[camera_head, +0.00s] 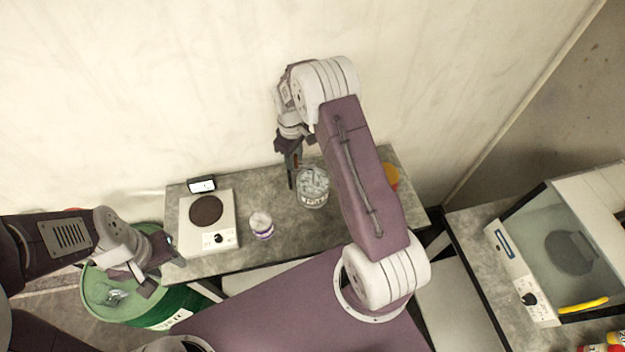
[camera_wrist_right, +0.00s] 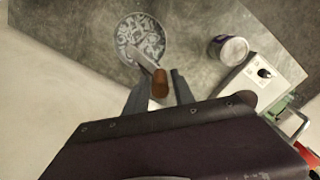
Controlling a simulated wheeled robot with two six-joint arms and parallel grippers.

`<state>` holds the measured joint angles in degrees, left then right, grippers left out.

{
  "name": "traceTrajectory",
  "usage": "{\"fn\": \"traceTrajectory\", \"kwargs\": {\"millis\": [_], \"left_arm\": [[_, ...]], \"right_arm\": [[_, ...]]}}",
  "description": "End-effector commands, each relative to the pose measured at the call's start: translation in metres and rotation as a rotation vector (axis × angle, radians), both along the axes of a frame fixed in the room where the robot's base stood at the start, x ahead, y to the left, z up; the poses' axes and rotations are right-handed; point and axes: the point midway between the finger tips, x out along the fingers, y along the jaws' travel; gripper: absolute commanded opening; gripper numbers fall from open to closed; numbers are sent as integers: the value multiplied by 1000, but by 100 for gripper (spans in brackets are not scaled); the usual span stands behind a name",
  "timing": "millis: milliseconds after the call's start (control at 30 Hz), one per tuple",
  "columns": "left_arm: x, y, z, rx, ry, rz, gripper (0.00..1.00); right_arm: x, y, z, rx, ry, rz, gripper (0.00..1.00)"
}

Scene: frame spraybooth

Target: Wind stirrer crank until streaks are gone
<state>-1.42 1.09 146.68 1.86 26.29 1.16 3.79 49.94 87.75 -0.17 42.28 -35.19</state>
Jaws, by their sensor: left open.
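The stirrer pot (camera_head: 313,190) is a round vessel on the grey bench, and pale streaks swirl over its dark contents. It also shows in the right wrist view (camera_wrist_right: 132,32). The crank's metal arm (camera_wrist_right: 142,60) reaches over the rim and ends in a brown knob (camera_wrist_right: 159,84). My right gripper (camera_wrist_right: 161,76) is at the pot's left side in the head view (camera_head: 292,178). Its fingers are apart on either side of the knob, with a gap showing at one finger. My left gripper (camera_head: 166,276) is open and empty over the green drum.
A white hotplate (camera_head: 224,208), a small display (camera_head: 201,184) and a purple-white can (camera_head: 261,226) stand left of the pot. An orange-yellow item (camera_head: 392,177) is partly behind my right arm. The green drum (camera_head: 172,309) stands front left. A glass-fronted cabinet (camera_head: 530,255) is right.

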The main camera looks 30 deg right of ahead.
Motion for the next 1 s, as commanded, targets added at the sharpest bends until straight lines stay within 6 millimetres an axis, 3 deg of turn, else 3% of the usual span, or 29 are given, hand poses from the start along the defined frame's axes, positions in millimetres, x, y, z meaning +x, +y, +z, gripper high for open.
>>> {"fn": "traceTrajectory", "kwargs": {"millis": [633, 767, 1000], "left_arm": [[0, 0, 1, 0, 0, 0, 42], [0, 0, 1, 0, 0, 0, 42], [0, 0, 1, 0, 0, 0, 42]], "right_arm": [[-1, 3, 0, 1, 0, 0, 34], [-1, 3, 0, 1, 0, 0, 1], [-1, 3, 0, 1, 0, 0, 0]]}}
